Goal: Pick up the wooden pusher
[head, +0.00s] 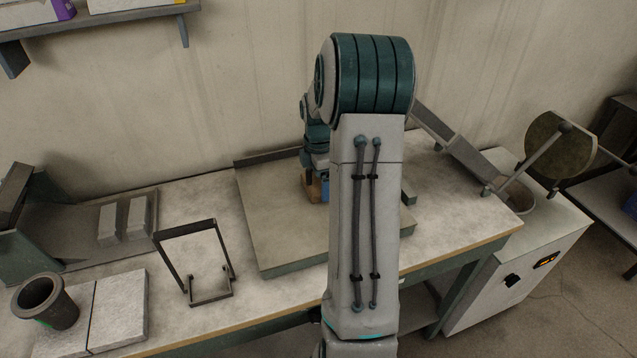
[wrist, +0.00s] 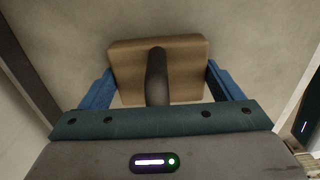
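The wooden pusher is a tan block (wrist: 186,74) with a dark upright handle (wrist: 157,76). In the wrist view it lies just ahead of my palm, the handle midway between my fingers. My gripper (wrist: 160,72) has its blue fingers wide apart, one on each side of the pusher, with the handle not pinched. Whether the fingertips touch the block's sides is unclear. In the head view my gripper (head: 317,188) is low over the raised board, and a bit of the wooden pusher (head: 312,190) shows beside it. My arm hides the rest.
The grey-green board (head: 285,235) lies on the workbench (head: 205,190). To its left are a dark metal frame (head: 188,262), a dark cup (head: 45,300) and pale slabs (head: 118,310). A chute (head: 455,140) and a machine (head: 530,250) stand at the right.

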